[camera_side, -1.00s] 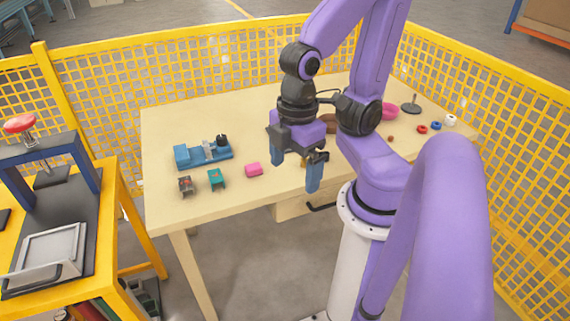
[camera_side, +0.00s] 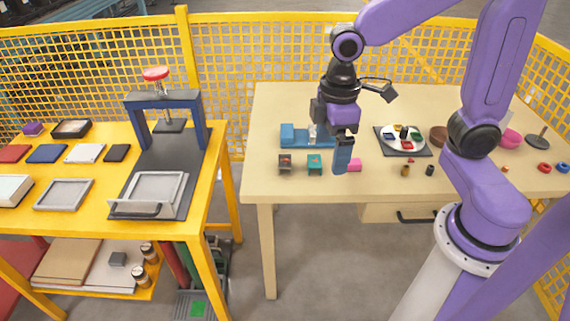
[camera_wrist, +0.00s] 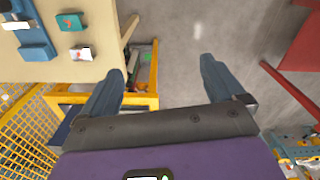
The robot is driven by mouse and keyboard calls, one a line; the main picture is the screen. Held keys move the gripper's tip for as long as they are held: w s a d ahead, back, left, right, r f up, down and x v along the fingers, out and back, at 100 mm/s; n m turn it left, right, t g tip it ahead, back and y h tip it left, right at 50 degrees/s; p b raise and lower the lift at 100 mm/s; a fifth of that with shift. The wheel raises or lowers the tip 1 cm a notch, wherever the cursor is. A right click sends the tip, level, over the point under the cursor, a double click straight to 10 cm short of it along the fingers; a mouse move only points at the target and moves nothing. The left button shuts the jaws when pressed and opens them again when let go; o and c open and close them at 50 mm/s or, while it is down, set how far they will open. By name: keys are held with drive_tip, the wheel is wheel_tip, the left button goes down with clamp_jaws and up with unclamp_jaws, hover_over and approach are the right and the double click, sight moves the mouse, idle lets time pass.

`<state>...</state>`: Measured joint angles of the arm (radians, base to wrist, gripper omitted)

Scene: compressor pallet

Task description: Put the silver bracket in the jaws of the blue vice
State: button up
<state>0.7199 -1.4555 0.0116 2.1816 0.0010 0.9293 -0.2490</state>
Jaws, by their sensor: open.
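The silver bracket (camera_side: 285,164), a small grey piece with a red mark, stands near the front left of the cream table. It also shows in the wrist view (camera_wrist: 80,53). The blue vice (camera_side: 293,136) lies just behind it, with a pale metal part at its middle; my gripper partly hides its right end. The vice is cut by the left edge of the wrist view (camera_wrist: 38,51). My gripper (camera_side: 342,168) is above the table, right of the bracket. In the wrist view its fingers (camera_wrist: 163,78) are apart and empty, with floor between them.
A teal bracket (camera_side: 315,165) stands right of the silver one. A pink block (camera_side: 355,165) is close to my fingers in the side view. A plate with coloured pieces (camera_side: 403,138) is further right. A yellow bench with a blue-framed press (camera_side: 165,98) stands left, across a gap.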

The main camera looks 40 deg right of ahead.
drive_tip(key=w+d+f+m, duration=0.1)
drive_tip(key=w+d+f, duration=0.1)
drive_tip(key=w, duration=1)
drive_tip(key=m, duration=0.1)
hover_over(284, 160)
wheel_tip(284, 160, down, 4)
wheel_tip(284, 160, down, 17)
drive_tip(key=shift+a, duration=0.15)
drive_tip(key=c, duration=1.3)
drive_tip(key=shift+r, duration=0.15)
